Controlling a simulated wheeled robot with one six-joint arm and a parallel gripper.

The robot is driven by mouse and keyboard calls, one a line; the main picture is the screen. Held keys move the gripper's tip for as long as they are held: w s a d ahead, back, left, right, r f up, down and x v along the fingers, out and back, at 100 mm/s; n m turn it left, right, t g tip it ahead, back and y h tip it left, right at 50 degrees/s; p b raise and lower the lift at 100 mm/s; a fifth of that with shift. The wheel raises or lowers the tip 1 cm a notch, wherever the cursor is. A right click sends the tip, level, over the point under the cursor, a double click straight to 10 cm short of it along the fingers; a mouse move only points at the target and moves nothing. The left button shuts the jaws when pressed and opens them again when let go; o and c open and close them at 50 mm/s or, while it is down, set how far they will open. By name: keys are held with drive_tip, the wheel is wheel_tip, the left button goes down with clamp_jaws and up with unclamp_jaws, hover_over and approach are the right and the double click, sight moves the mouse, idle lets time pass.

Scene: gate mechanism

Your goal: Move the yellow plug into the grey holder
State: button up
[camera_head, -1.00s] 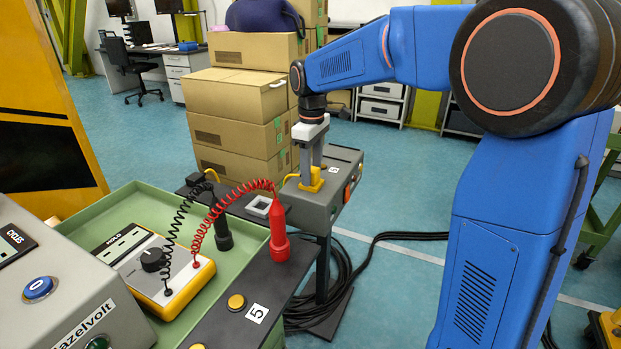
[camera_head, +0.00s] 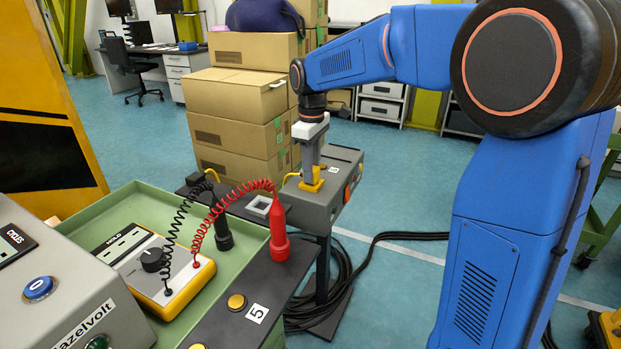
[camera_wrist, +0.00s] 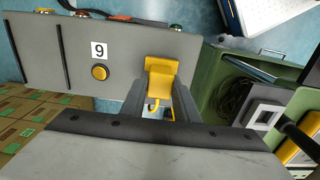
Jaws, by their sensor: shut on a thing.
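The yellow plug (camera_head: 312,185) is at the top of a grey box (camera_head: 325,205) and has a yellow cable. It also shows in the wrist view (camera_wrist: 160,78), between the fingers. My gripper (camera_head: 312,176) points down and is shut on the plug. In the wrist view my gripper (camera_wrist: 161,92) has one finger on each side of it. The grey holder (camera_head: 260,206) is a light square frame with a dark opening, on a dark panel left of the plug. It also shows at the right of the wrist view (camera_wrist: 262,118). The plug's underside is hidden.
A red probe (camera_head: 279,225) and a black probe (camera_head: 222,230) stand upright on coiled leads near the holder. A yellow meter (camera_head: 185,285) lies in the green tray (camera_head: 140,197). Stacked cardboard boxes (camera_head: 235,95) stand behind. The grey box has coloured buttons on its side.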

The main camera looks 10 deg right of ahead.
drive_tip(key=shift+r, duration=0.3)
drive_tip(key=shift+r, duration=2.15)
drive_tip(key=shift+a, duration=0.1)
drive_tip(key=shift+s+a+r, duration=0.55)
drive_tip(key=shift+s+a, duration=1.65)
drive_tip(key=shift+a, duration=0.2)
drive_tip(key=shift+s+a+r, duration=0.6)
drive_tip(key=shift+s+a, duration=1.55)
drive_tip(key=shift+a, duration=0.25)
drive_tip(key=shift+s+a+r, duration=0.55)
drive_tip(key=shift+s+a, duration=1.65)
drive_tip(key=shift+a, duration=0.2)
drive_tip(key=shift+f, duration=0.3)
drive_tip(key=shift+f, duration=0.95)
drive_tip(key=shift+f, duration=0.85)
